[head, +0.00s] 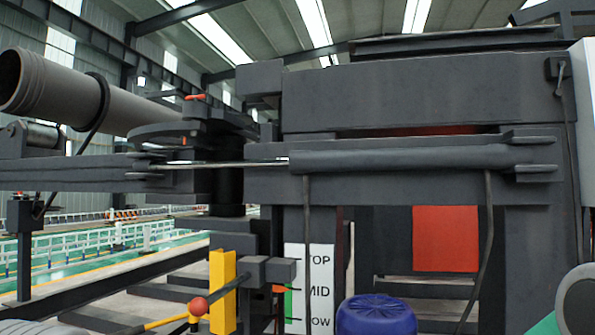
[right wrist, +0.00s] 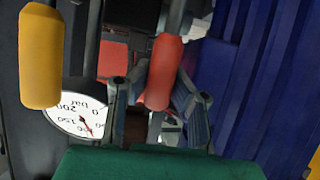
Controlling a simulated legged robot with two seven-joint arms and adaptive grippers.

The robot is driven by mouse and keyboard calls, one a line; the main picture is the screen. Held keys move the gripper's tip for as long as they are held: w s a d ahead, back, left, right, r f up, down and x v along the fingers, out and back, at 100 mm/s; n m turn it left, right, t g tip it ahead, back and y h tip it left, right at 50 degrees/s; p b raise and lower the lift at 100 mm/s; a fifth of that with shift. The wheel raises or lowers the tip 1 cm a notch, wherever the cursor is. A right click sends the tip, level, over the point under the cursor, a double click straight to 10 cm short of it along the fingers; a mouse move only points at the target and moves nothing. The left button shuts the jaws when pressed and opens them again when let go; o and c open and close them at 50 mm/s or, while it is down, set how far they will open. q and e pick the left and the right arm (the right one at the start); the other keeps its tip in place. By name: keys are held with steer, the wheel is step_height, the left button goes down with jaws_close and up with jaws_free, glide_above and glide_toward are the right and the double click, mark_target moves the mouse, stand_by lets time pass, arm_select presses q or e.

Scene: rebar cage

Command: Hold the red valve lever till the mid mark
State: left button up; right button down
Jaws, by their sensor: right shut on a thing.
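The red valve lever (right wrist: 164,70) has a rounded red grip and shows in the right wrist view. My right gripper (right wrist: 158,98) is shut on it, with a grey finger on each side of the grip. In the head view a white sign (head: 318,265) reads TOP, MID and a partly covered lowest word. A small orange pointer (head: 279,289) sits at the sign's left edge, about level with MID, above a green strip (head: 288,305). My left gripper is not in view, and the right gripper cannot be made out in the head view.
A yellow lever (right wrist: 41,55) and a round pressure gauge (right wrist: 82,112) are left of the red lever. A blue ribbed wall (right wrist: 265,80) is on the right. In the head view, a red ball knob (head: 198,306), yellow post (head: 222,290) and blue drum-like object (head: 375,316) stand low.

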steer(key=shift+s+r+t, duration=0.2)
steer(key=shift+s+t, duration=0.2)
steer(key=shift+t, duration=0.1)
steer(key=c, duration=1.4)
jaws_free()
steer(key=shift+s+a+r, duration=0.1)
steer(key=shift+s+r, duration=0.05)
steer(key=shift+r, duration=0.2)
steer(key=shift+c, duration=0.2)
steer(key=shift+s+f, duration=0.1)
steer(key=shift+f, duration=0.1)
steer(key=shift+s+a, duration=0.15)
steer(key=shift+s, duration=0.1)
steer(key=p+v, duration=0.5)
steer(key=v, duration=0.3)
steer(key=shift+s, duration=0.3)
steer(key=shift+a, duration=0.1)
